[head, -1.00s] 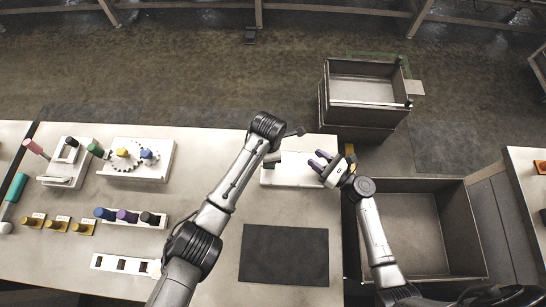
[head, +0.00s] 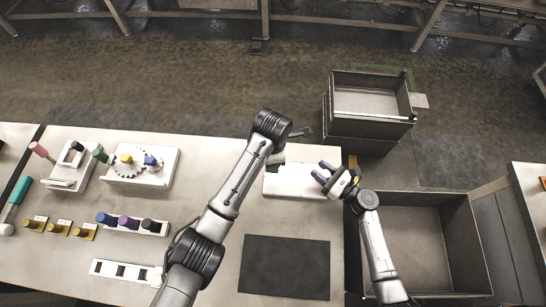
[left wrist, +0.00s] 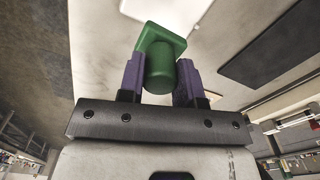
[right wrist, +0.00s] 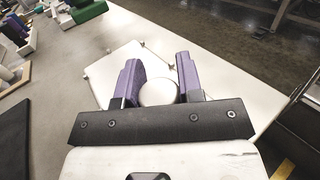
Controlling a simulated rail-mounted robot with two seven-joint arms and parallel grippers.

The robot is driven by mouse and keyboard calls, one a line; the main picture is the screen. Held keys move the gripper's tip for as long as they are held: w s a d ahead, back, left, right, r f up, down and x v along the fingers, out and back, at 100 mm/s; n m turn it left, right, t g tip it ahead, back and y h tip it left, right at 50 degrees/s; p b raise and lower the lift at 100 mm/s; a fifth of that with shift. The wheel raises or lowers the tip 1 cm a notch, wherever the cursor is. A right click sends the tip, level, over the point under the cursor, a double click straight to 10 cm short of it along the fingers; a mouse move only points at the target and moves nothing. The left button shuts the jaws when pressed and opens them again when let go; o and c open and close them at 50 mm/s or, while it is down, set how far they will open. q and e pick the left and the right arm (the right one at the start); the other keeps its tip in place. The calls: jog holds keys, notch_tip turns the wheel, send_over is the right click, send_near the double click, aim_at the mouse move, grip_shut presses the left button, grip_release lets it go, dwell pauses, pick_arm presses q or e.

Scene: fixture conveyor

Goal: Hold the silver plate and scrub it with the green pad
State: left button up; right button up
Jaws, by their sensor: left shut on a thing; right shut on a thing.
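The silver plate (head: 298,181) looks pale, nearly white, and lies flat on the table near its far right corner. My right gripper (head: 324,172) is shut on a round pale knob (right wrist: 158,92) at the plate (right wrist: 104,72). My left gripper (left wrist: 160,78) is shut on the cylindrical handle of the green pad (left wrist: 160,60). The pad also shows at the upper left of the right wrist view (right wrist: 88,12), near the plate. In the head view my left arm mostly hides it. I cannot tell whether the pad touches the plate.
A black mat (head: 285,268) lies in front of the plate. Gear and peg fixtures (head: 138,168) and coloured knobs (head: 130,223) stand on the left. An open bin (head: 425,200) adjoins the table at right, and stacked crates (head: 368,118) stand behind it.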

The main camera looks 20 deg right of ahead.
jog(key=o, duration=1.1)
jog(key=shift+o, duration=0.2)
jog(key=shift+s, duration=0.1)
jog(key=v, duration=1.2)
